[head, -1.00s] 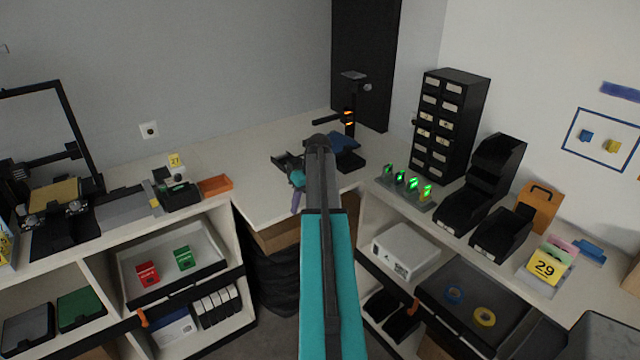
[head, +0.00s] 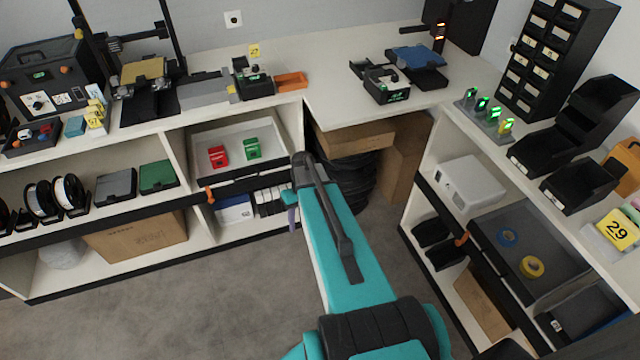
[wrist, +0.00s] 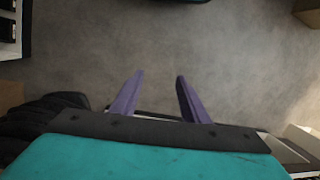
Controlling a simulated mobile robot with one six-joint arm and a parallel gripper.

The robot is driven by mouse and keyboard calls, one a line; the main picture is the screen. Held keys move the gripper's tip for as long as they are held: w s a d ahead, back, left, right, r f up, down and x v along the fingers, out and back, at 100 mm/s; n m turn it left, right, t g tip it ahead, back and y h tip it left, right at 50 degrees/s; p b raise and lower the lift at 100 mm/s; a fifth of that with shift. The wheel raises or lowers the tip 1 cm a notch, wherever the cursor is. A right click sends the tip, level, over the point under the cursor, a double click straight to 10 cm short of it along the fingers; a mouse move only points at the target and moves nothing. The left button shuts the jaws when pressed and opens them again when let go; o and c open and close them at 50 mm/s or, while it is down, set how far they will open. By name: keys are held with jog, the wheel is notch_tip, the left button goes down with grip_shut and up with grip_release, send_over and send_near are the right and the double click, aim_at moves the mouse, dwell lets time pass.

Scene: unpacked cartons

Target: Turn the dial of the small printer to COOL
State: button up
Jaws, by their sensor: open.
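The small printer (head: 418,78), black with a blue bed and a dark upright post with an orange light, stands on the white corner worktop. I cannot make out its dial or any COOL mark at this size. My gripper (wrist: 160,76) is open and empty in the wrist view, its two purple fingers apart over grey floor. In the head view only a bit of a purple finger (head: 292,217) shows beside my teal arm, in front of the left shelf unit and well short of the small printer. The wrist view shows no printer.
A black device with a green display (head: 386,88) sits left of the small printer. A larger gantry printer (head: 150,108) stands on the left worktop. A black box with a panel and a knob (head: 45,78) is far left. The right counter holds green-lit holders (head: 488,113) and black bins. The floor is clear.

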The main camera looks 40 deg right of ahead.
jog(key=s+a+f+g, duration=0.1)
jog(key=s+a+f, duration=0.3)
jog(key=s+a, duration=0.3)
jog(key=s+a+f+n+g+h+b, duration=0.1)
jog(key=s+a+f+g, duration=0.1)
jog(key=s+a+f, duration=0.3)
jog(key=s+a+f+n+g+h, duration=0.1)
jog(key=s+a+f, duration=0.4)
jog(key=s+a, duration=0.4)
jog(key=s, duration=0.3)
jog(key=shift+s+a, duration=0.2)
jog(key=shift+s, duration=0.15)
jog(key=shift+c, duration=1.2)
